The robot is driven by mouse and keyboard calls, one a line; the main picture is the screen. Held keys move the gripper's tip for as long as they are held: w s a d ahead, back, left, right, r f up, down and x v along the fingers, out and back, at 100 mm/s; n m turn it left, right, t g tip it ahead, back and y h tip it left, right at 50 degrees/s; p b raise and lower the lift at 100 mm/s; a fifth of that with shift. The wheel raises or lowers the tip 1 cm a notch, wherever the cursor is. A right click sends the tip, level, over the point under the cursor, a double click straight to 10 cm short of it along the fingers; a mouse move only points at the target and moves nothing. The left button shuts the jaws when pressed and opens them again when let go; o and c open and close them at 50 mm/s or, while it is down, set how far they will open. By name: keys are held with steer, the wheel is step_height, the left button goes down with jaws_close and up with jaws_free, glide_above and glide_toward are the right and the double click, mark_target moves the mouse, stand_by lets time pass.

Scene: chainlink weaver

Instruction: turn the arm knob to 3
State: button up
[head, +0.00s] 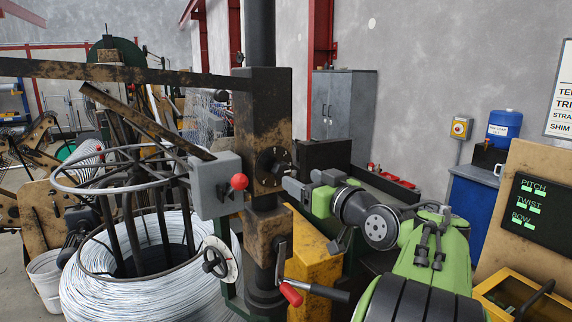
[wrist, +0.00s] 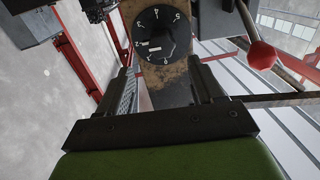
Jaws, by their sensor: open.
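The arm knob (head: 273,166) is a black round dial on the side of a rusty brown block (head: 263,110) on the upright post. My gripper (head: 292,188) is just right of and slightly below the dial in the head view. In the wrist view its two fingers (wrist: 165,78) are apart, with the dial ahead between them and nothing held. I see no contact with the dial.
A grey box with a red ball knob (head: 238,181) sits left of the block. A wire coil (head: 150,275) stands left; a panel (head: 538,212) reads PITCH, TWIST, BOW.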

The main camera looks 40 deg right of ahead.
mark_target(285, 171)
steer(key=w, duration=0.2)
steer(key=w+p, duration=0.1)
steer(key=w, duration=0.2)
steer(key=w+d, duration=0.1)
steer(key=w, duration=0.1)
steer(key=shift+w+p, duration=0.4)
steer(key=c, duration=1)
steer(key=shift+c, duration=0.2)
steer(key=m, duration=0.4)
steer(key=shift+m+p, duration=0.3)
steer(key=shift+p, duration=0.05)
steer(key=shift+s+d+m+p, duration=0.1)
steer(key=shift+m+p, duration=0.45)
steer(key=shift+m, duration=1.45)
